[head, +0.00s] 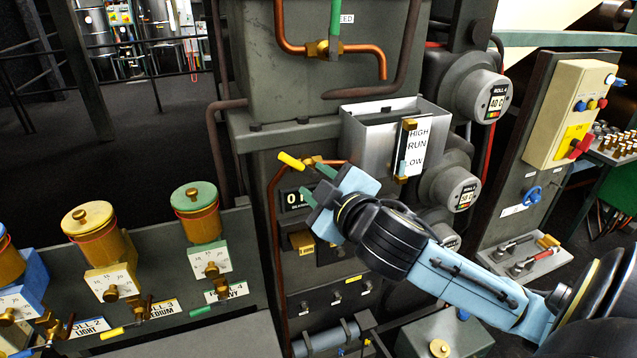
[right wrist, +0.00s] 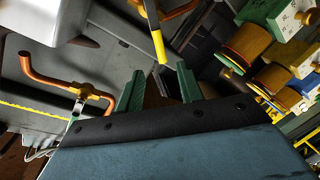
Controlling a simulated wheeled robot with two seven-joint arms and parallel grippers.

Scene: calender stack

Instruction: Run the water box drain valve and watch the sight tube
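The water box (head: 362,140) is an open grey metal box at the centre of the head view. Its sight tube (head: 403,150) stands on the front beside a HIGH / RUN / LOW label; the level is too small to read surely. The drain valve's yellow handle (head: 291,161) sticks out left of the box on copper pipe. My right gripper (head: 311,178) is open just below and right of the handle. In the right wrist view the handle (right wrist: 157,42) points into the gap between the green fingertips (right wrist: 160,72), apparently not gripped. My left gripper is out of view.
A counter display (head: 297,199) and knobs sit behind my right gripper. A control box (head: 570,115) stands at right. Copper pipe (right wrist: 40,75) runs close to the gripper.

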